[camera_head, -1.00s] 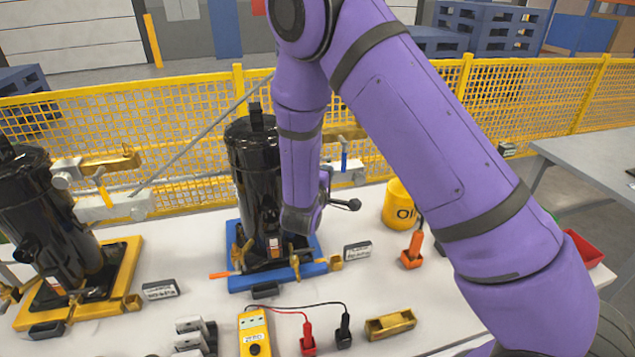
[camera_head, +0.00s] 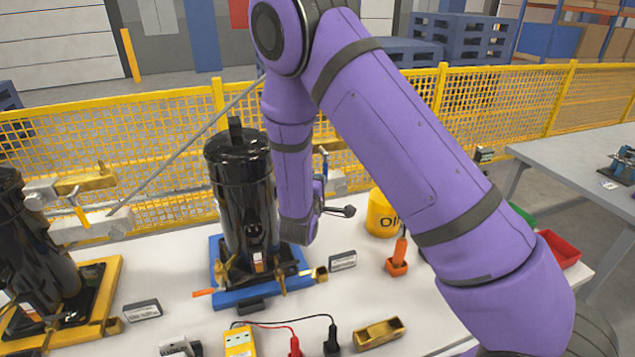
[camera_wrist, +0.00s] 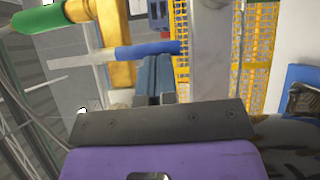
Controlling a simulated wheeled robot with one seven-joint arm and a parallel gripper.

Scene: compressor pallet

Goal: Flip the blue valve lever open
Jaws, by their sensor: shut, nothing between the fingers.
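The blue valve lever (camera_wrist: 150,49) lies across the wrist view, with a bare metal end at its left. My gripper (camera_wrist: 155,62) is shut, with nothing between its fingers. Its grey-blue fingertips are right at the lever's blue sleeve; whether they touch it I cannot tell. In the head view a small part of the blue lever (camera_head: 325,162) shows just right of my purple forearm, by the brass and grey piping behind the black cylinder. My fingers are hidden behind my arm there.
The black cylinder (camera_head: 243,195) stands on a blue base (camera_head: 230,296) close to my forearm. A brass block (camera_wrist: 115,45) and grey bar (camera_wrist: 210,50) flank the lever. A green handle (camera_wrist: 40,18) is at upper left.

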